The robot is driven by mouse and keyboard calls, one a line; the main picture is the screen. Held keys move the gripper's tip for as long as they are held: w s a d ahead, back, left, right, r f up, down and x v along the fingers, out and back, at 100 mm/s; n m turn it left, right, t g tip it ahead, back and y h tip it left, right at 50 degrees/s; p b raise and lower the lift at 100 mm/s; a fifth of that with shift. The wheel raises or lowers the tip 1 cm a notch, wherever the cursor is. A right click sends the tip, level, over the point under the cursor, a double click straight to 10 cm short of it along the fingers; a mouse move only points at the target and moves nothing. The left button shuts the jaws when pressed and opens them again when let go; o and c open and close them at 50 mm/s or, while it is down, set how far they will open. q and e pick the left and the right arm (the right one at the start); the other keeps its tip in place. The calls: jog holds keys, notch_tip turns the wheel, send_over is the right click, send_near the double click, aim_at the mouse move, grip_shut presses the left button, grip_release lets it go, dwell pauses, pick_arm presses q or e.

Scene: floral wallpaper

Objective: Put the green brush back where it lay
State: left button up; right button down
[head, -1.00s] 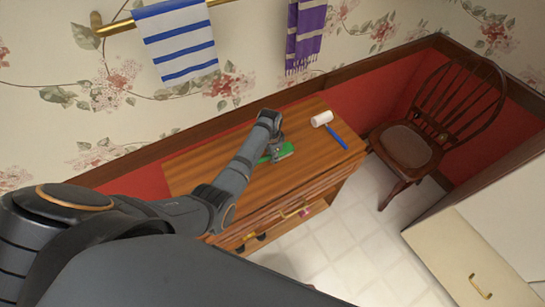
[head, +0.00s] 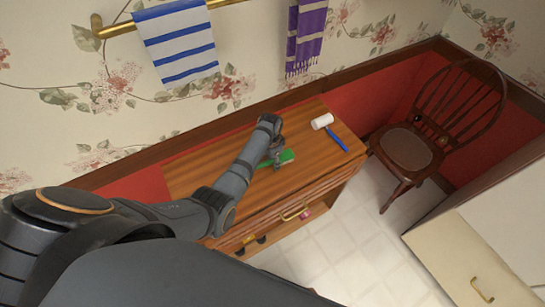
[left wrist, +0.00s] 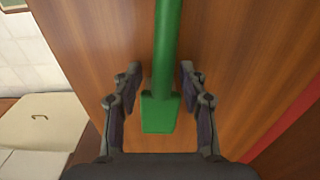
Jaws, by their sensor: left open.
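The green brush (head: 286,157) lies on the wooden top of the cabinet (head: 215,161). In the left wrist view the brush (left wrist: 160,112) runs lengthwise between my fingers, with its handle toward the top and a wider flat end near the palm. My left gripper (left wrist: 160,68) is open, one finger on each side of the brush, with a gap on both sides. In the head view my left gripper (head: 277,160) is at the brush and hides part of it. My right gripper is not in view.
A roller with a white head (head: 322,121) and blue handle lies at the right of the cabinet top. A wooden chair (head: 408,148) stands to the right. A striped towel (head: 179,42) and a purple towel (head: 304,35) hang above. The cabinet top's left part is clear.

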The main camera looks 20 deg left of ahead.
pick_arm(q)
notch_tip(320, 180, up, 13)
jog(key=shift+s+a, duration=0.15)
jog(key=shift+s, duration=0.1)
jog(key=shift+f, duration=0.1)
dwell(0.3)
